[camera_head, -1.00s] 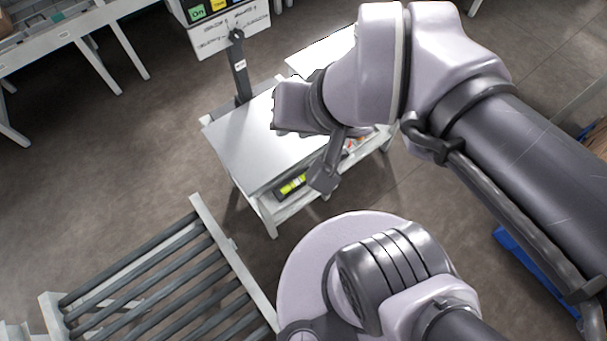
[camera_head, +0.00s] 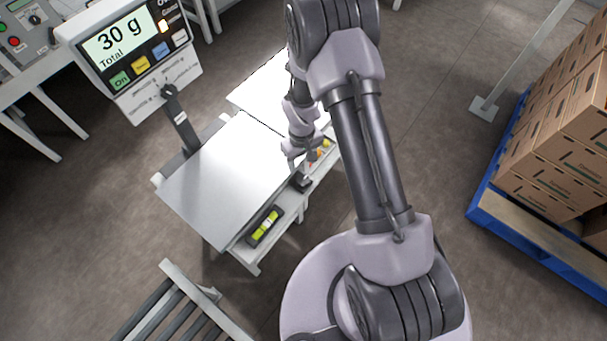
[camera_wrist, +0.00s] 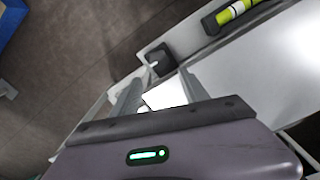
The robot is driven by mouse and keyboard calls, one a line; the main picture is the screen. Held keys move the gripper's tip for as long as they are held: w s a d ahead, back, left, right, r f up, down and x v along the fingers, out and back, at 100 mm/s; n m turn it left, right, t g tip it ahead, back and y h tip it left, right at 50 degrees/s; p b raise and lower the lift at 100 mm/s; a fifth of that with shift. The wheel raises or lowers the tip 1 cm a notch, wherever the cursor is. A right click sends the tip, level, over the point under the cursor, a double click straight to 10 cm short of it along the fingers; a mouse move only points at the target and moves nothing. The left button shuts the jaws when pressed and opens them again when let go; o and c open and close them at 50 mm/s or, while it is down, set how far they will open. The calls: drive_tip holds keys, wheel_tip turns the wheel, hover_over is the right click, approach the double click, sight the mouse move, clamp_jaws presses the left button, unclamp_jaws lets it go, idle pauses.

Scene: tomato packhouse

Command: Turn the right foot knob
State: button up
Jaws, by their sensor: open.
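The bench scale (camera_head: 215,180) has a pale flat plate, and its display (camera_head: 125,52) reads 30 g. A dark square block (camera_head: 300,184) sits at the front ledge near its right end, and it also shows in the wrist view (camera_wrist: 160,57) with a small pale tip on it. I cannot tell for certain whether this is the right foot knob. My gripper (camera_head: 302,165) is over this block, with its fingers small and partly hidden in the head view. In the wrist view my gripper (camera_wrist: 158,80) is open, with the block just beyond the fingertips.
A level with a yellow-green vial (camera_head: 264,226) lies on the front ledge, also in the wrist view (camera_wrist: 236,12). Small coloured items (camera_head: 322,150) lie right of the gripper. A roller conveyor (camera_head: 180,312) is at lower left. Cartons (camera_head: 560,130) stand on a blue pallet (camera_head: 530,232) at right.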

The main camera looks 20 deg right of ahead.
sight(301, 180)
wheel_tip(301, 180, down, 11)
drive_tip(key=b, duration=0.3)
drive_tip(key=shift+r, duration=0.1)
drive_tip(key=c, duration=1.1)
drive_tip(key=shift+n, duration=0.3)
drive_tip(key=n, duration=0.4)
drive_tip(key=shift+s+a+n, duration=0.1)
drive_tip(key=shift+a+n, duration=0.05)
drive_tip(key=shift+n, duration=1.85)
